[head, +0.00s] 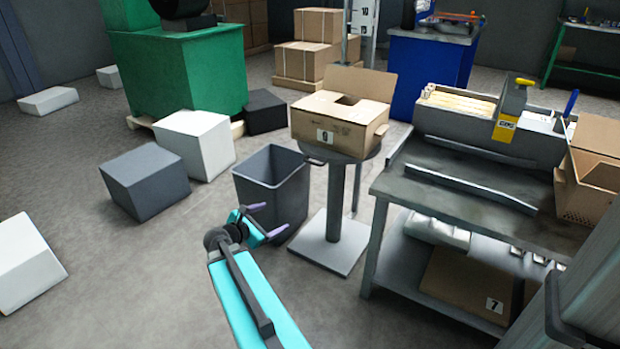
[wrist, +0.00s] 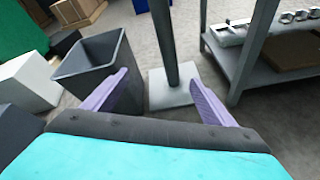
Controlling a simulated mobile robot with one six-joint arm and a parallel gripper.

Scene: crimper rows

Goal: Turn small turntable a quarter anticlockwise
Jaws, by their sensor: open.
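The small turntable (head: 371,153) is a round grey top on a single post with a square base plate (head: 329,243). An open cardboard box (head: 335,135) with a numbered label sits on it and covers most of the top. A small dark handle (head: 314,161) shows at its front left rim. My gripper (head: 267,219) is open and empty, in front of the grey bin and lower left of the turntable. In the wrist view, the turntable's post (wrist: 163,45) shows beyond and between the two purple fingers (wrist: 160,79); the top is out of that view.
A grey open bin (head: 272,185) stands left of the post. It is also at left in the wrist view (wrist: 92,62). A metal workbench (head: 440,205) with a lower shelf is close on the right. White and grey blocks (head: 145,180) lie left. Floor at front left is mostly free.

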